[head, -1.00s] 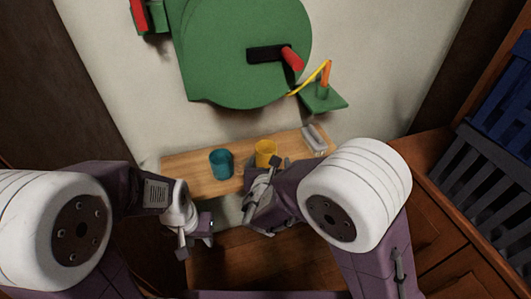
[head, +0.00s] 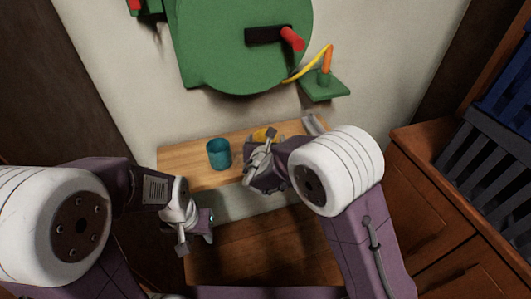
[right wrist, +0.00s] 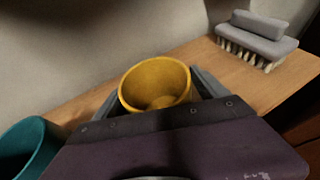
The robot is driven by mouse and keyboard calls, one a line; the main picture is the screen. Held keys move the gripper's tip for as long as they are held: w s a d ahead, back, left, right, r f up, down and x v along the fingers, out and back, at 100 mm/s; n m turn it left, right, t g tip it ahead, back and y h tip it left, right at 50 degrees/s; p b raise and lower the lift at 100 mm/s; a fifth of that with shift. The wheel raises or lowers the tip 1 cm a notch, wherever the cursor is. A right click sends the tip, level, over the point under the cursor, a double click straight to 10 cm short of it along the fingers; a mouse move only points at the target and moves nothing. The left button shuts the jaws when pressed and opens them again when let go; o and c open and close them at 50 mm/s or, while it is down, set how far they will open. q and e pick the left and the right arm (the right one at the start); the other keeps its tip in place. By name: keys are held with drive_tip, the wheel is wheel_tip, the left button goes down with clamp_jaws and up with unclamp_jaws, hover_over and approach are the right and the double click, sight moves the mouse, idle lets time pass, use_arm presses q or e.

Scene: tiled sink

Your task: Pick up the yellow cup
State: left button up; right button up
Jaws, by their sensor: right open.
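The yellow cup (head: 262,134) is on the wooden shelf (head: 185,161), mostly hidden behind my right gripper (head: 261,156) in the head view. In the right wrist view the yellow cup (right wrist: 157,84) stands upright with its round mouth in sight. Grey fingers of the right gripper show on both sides of it, open, with the cup between them. I cannot tell whether either finger touches it. My left gripper (head: 193,231) hangs below and in front of the shelf at the left, away from the cup, with nothing seen in it.
A teal cup (head: 219,154) stands on the shelf left of the yellow cup. A grey brush (right wrist: 257,40) lies at the shelf's right end. A green hose reel (head: 235,55) is on the wall above. A wooden cabinet (head: 440,190) stands at the right.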

drive_tip(key=c, duration=1.4)
wheel_tip(320, 180, up, 4)
drive_tip(key=p, duration=0.2)
drive_tip(key=shift+r+p, duration=0.1)
drive_tip(key=shift+p, duration=0.2)
drive_tip(key=shift+c, duration=0.2)
drive_tip(key=s+d+r+p, duration=0.1)
drive_tip(key=s+d+r, duration=0.4)
drive_tip(key=d, duration=0.5)
drive_tip(key=shift+s+r+p, duration=0.3)
drive_tip(key=shift+s+r, duration=0.1)
drive_tip(key=shift+r, duration=0.55)
